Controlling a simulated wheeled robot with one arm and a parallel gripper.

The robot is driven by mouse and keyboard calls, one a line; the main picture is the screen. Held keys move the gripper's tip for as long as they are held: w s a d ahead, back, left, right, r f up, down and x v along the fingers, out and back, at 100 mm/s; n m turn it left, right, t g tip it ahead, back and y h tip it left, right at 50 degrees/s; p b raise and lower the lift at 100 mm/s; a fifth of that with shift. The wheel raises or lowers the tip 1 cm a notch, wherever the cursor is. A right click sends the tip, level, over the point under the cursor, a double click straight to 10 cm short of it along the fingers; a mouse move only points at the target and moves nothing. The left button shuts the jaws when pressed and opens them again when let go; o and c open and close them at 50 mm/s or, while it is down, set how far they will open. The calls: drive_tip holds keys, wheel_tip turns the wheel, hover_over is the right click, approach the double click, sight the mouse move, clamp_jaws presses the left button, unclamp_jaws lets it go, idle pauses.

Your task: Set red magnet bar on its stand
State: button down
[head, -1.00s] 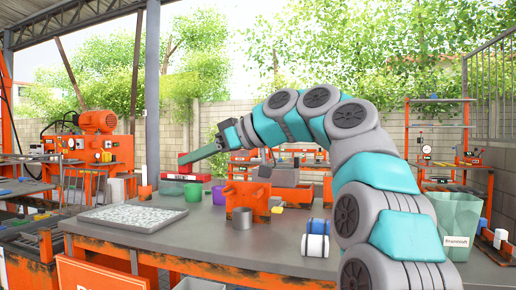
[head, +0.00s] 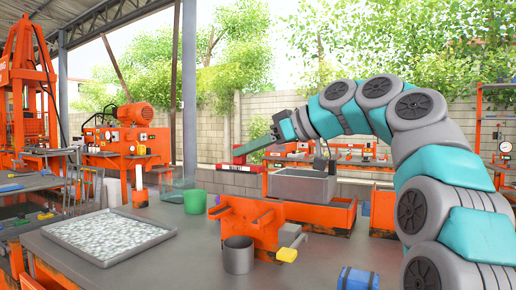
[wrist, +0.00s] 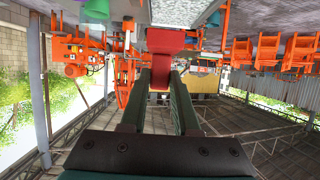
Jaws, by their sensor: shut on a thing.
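My gripper (head: 238,152) is raised at the far side of the workbench, its long green fingers pointing left. It is shut on the red magnet bar (head: 240,168), a long red bar with light marks along its side, held level below the fingers. In the wrist view my gripper (wrist: 162,80) has its two fingers on either side of the red magnet bar (wrist: 170,42). I cannot make out which thing is the bar's stand. In the head view the bar is behind an orange fixture (head: 242,222) and appears clear of it.
The workbench (head: 190,262) holds a speckled tray (head: 112,212) at left, a green cup (head: 195,202), a clear green bin (head: 172,190), a grey cup (head: 238,255) and a blue roll (head: 358,280). A grey box (head: 300,186) stands behind.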

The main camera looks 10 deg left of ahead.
sight(255, 166)
drive_tip(key=shift+f+b, duration=0.35)
drive_tip(key=shift+f, duration=1.75)
drive_tip(key=shift+f+b, duration=2.5)
drive_tip(key=shift+f, duration=0.15)
drive_tip(key=c, duration=0.6)
unclamp_jaws()
drive_tip(key=shift+d, duration=0.1)
